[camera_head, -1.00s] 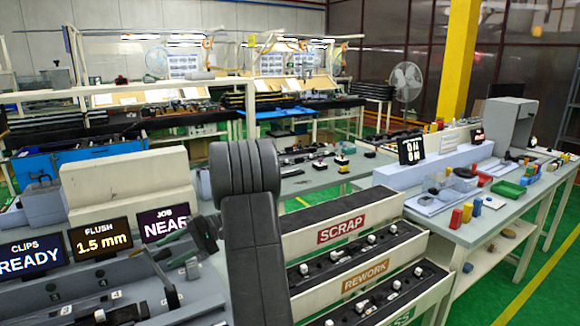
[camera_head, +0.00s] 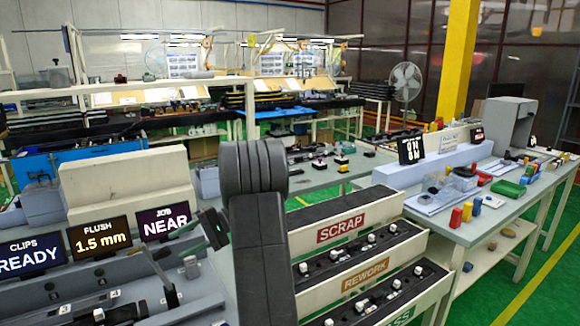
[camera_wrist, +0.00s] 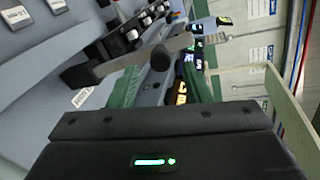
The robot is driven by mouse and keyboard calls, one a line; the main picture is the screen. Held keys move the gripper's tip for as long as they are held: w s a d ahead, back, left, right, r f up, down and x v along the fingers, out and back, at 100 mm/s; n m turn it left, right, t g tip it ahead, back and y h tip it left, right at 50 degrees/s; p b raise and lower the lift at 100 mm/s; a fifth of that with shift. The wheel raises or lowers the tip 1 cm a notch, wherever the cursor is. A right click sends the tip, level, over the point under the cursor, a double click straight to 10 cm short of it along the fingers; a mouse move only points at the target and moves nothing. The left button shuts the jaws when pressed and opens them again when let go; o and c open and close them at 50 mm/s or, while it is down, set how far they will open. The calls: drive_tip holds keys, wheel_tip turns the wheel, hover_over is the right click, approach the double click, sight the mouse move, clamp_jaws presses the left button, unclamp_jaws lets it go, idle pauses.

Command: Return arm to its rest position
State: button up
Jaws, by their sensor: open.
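My gripper (camera_wrist: 162,82) shows in the wrist view as a dark body along the bottom with two green-faced fingers set apart. It is open, and I see nothing held between the fingers. Beyond them is a grey bar with a black round end. In the head view my dark arm stands upright in the middle foreground and hides part of the bench. Part of the gripper shows just left of the arm, above the left bench, and its fingertips are hard to make out there.
A table (camera_head: 480,226) with coloured blocks is farther right.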

sight(167, 256)
drive_tip(key=v, duration=0.9)
drive_tip(key=p+x, duration=0.1)
drive_tip(key=x, duration=1.2)
drive_tip(key=shift+r, duration=0.1)
drive_tip(key=shift+s+a+r, duration=0.1)
drive_tip(key=shift+s+a, duration=0.05)
drive_tip(key=shift+a, duration=0.05)
drive_tip(key=shift+s+a+t+h, duration=0.25)
drive_tip(key=shift+a+t+h, duration=0.05)
drive_tip(key=shift+a+h, duration=0.2)
drive_tip(key=shift+w+d, duration=0.1)
drive_tip(key=shift+d, duration=0.2)
